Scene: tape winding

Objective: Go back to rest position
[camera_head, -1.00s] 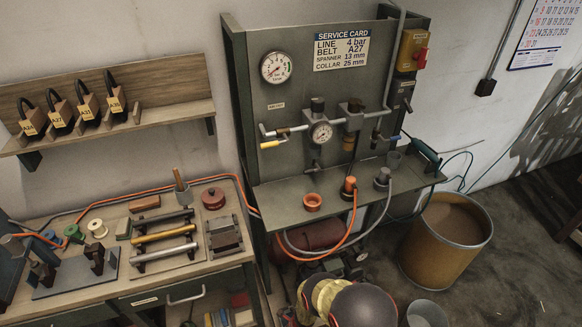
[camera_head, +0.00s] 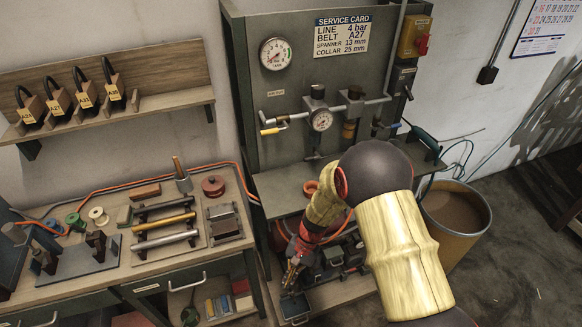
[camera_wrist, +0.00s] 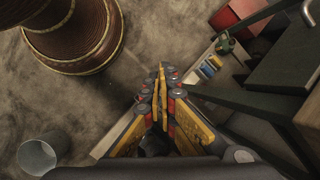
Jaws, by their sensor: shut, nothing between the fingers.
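My gripper (camera_head: 292,272) is low in front of the panel bench, beside its lower shelf. In the wrist view its yellow fingers (camera_wrist: 161,72) meet at the tips, with nothing visible between them. My arm bends down from the right and hides part of the bench top and the compressor area behind it.
The panel bench (camera_head: 275,186) stands ahead, with the wooden workbench (camera_head: 165,262) to its left. A brown drum (camera_head: 462,228) stands on the floor to the right. The wrist view shows a grey bucket (camera_wrist: 42,153) and coloured items (camera_wrist: 209,66) on a low shelf.

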